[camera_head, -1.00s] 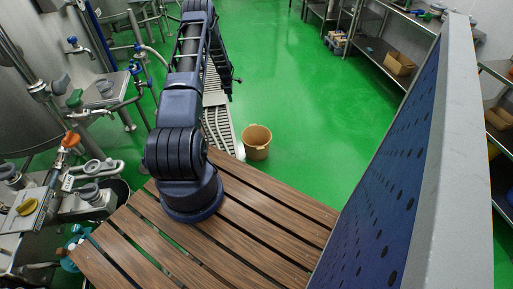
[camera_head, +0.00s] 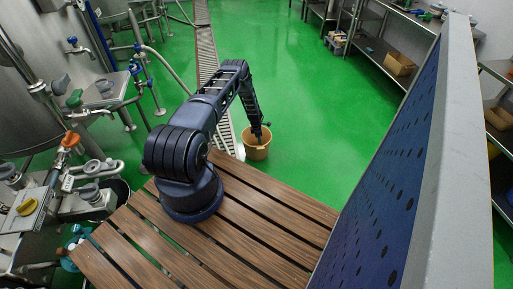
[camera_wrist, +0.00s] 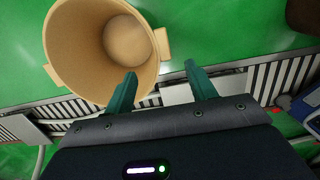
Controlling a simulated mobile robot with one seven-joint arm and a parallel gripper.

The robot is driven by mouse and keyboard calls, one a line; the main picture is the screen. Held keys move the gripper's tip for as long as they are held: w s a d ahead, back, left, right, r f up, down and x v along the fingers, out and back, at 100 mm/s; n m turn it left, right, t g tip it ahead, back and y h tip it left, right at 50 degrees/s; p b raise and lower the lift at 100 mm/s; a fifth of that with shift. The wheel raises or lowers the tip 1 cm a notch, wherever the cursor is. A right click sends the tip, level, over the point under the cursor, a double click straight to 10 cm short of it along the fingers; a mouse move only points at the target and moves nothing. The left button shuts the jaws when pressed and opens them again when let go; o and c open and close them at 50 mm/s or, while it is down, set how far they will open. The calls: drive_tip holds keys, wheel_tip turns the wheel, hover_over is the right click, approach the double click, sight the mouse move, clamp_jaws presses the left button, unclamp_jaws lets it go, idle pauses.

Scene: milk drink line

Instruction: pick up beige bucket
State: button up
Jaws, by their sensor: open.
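The beige bucket (camera_head: 256,149) stands on the green floor just beyond the slatted wooden deck in the head view. In the wrist view the beige bucket (camera_wrist: 84,73) fills the upper left, its open top facing the camera and its inside looking empty. A small side tab shows on its right rim. My gripper (camera_head: 262,137) is at the bucket in the head view, its fingertips hard to make out. In the wrist view my gripper (camera_wrist: 160,75) is open, two dark green fingers apart with nothing between them. The left finger overlaps the bucket's lower right edge; the right finger is clear of it.
A floor drain grate (camera_head: 207,60) runs along the left side of the bucket. Tanks and valves (camera_head: 75,100) crowd the left. Metal shelves (camera_head: 385,55) stand at the right rear. The green floor (camera_head: 310,110) right of the bucket is clear.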

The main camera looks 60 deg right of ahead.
sight(260, 147)
drive_tip(key=shift+s+d+f, duration=0.1)
drive_tip(key=shift+s+f, duration=0.05)
drive_tip(key=shift+f, duration=1.5)
drive_tip(key=shift+s+d+f, duration=0.1)
drive_tip(key=shift+d+f, duration=0.05)
drive_tip(key=shift+f, duration=1.45)
drive_tip(key=shift+s+d+f, duration=0.1)
drive_tip(key=shift+s+f, duration=0.05)
drive_tip(key=shift+f, duration=1.5)
clamp_jaws()
